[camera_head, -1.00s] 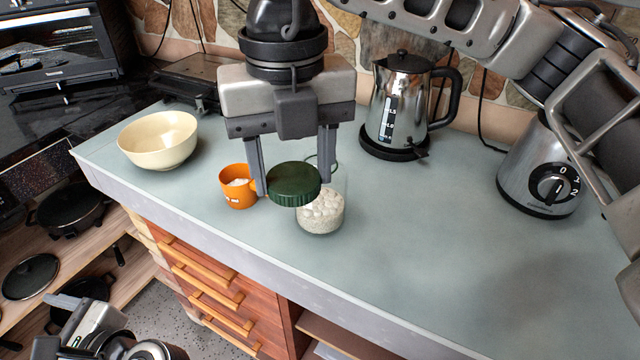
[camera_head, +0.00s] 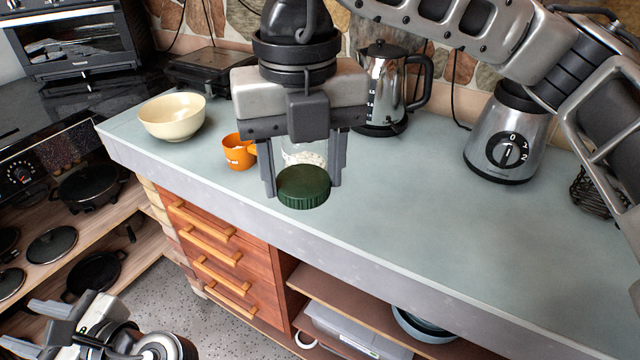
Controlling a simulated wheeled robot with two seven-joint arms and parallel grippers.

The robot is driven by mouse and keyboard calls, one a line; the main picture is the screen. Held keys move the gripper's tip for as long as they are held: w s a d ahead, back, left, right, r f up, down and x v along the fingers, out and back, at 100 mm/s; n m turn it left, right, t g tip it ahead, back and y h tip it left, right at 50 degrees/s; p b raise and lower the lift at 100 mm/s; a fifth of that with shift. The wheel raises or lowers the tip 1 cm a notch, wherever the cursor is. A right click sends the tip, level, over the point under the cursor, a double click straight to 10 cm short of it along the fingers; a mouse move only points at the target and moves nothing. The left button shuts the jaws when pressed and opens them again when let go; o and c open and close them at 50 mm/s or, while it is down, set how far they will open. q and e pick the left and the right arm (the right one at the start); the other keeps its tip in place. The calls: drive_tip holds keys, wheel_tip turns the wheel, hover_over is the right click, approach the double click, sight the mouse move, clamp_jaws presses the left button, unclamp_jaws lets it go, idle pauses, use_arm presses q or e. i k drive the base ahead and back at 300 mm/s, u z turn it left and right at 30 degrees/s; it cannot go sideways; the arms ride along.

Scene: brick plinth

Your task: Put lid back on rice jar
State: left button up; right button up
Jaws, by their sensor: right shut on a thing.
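The green ridged lid (camera_head: 303,187) is held between the fingers of my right gripper (camera_head: 306,188), whose arm comes in from the upper right. The lid looks roughly level and appears in front of the jar, toward the counter's front edge. The clear rice jar (camera_head: 304,153) stands on the counter behind the lid; white rice shows in it. Its lower part is hidden by the lid and its top by the gripper. My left gripper (camera_head: 48,318) is at the lower left, away from the counter, with its fingers apart and nothing between them.
An orange cup (camera_head: 238,152) stands just left of the jar, close to the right gripper's finger. A cream bowl (camera_head: 172,117) is farther left. A kettle (camera_head: 385,95) stands behind and a blender base (camera_head: 506,140) to the right. The counter's (camera_head: 420,210) right middle is clear.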

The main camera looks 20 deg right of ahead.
sight(315, 153)
drive_tip(key=z, duration=2.1)
drive_tip(key=i, duration=0.5)
drive_tip(key=u, duration=0.6)
